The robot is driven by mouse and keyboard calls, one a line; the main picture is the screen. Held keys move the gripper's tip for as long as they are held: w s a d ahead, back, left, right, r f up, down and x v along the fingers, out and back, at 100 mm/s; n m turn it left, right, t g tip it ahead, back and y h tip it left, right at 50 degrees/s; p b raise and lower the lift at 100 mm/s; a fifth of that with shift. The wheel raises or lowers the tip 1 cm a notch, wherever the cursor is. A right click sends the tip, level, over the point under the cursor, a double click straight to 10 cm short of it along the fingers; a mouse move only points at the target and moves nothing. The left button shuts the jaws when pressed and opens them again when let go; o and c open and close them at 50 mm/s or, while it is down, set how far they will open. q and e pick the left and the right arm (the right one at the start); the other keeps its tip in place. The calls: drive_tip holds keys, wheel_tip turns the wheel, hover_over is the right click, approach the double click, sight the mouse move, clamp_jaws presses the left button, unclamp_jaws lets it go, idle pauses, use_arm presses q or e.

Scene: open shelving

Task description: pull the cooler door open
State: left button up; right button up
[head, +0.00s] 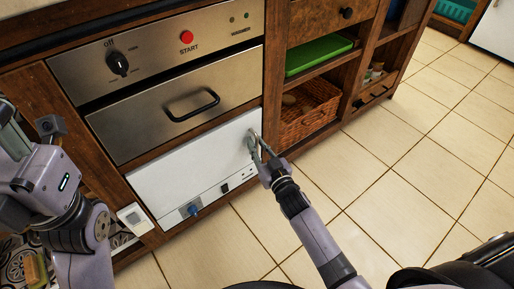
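The cooler shows as a white front panel (190,164) low in the wooden counter, under a steel drawer. It looks closed, flush with the counter. A blue knob (193,210) and small dark switches sit along its lower edge. My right gripper (253,136) is at the panel's right edge, its fingertips close together against or just in front of it. I cannot tell whether they grip an edge or handle. My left arm (62,190) is at the left edge of the picture; its fingers cannot be made out clearly.
Above are a steel drawer with a black handle (193,104) and a control panel with a red START button (187,37). Open shelves at the right hold a green tray (318,54) and a wicker basket (308,110). The tiled floor (410,150) at the right is clear.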

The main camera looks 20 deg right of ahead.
drive_tip(key=shift+w, duration=0.2)
clamp_jaws()
idle(0.6)
